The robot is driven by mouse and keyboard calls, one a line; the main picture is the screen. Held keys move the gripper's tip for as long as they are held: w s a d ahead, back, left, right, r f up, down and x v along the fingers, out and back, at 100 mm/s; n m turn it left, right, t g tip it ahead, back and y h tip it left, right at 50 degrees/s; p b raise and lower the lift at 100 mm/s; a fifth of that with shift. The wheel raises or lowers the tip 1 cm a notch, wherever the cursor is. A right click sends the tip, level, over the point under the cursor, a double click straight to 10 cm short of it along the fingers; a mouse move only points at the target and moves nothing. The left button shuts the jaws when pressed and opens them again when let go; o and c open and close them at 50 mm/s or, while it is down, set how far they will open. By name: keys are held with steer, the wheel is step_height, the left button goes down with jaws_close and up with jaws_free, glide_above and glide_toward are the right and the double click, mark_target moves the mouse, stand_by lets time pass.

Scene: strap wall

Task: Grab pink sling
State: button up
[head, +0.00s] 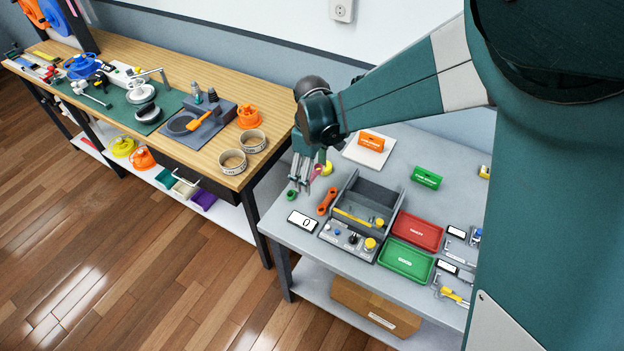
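A thin pink strip (84,11), which may be the pink sling, hangs at the upper left, cut off by the picture's top edge. It is beside a dark upright rack post and blue and orange hanging items. A small pink piece (316,172) also shows right beside my gripper; its shape is too small to make out. My gripper (301,184) points down over the left back part of the grey table, far from the hanging strip. Its two fingers look apart, with nothing visible between them.
The grey table (292,236) holds a grey bin unit (366,190), a red tray (417,232), a green tray (406,260) and small parts. Wood floor (120,240) is clear in front.

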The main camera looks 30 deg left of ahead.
steer(key=shift+r, duration=0.55)
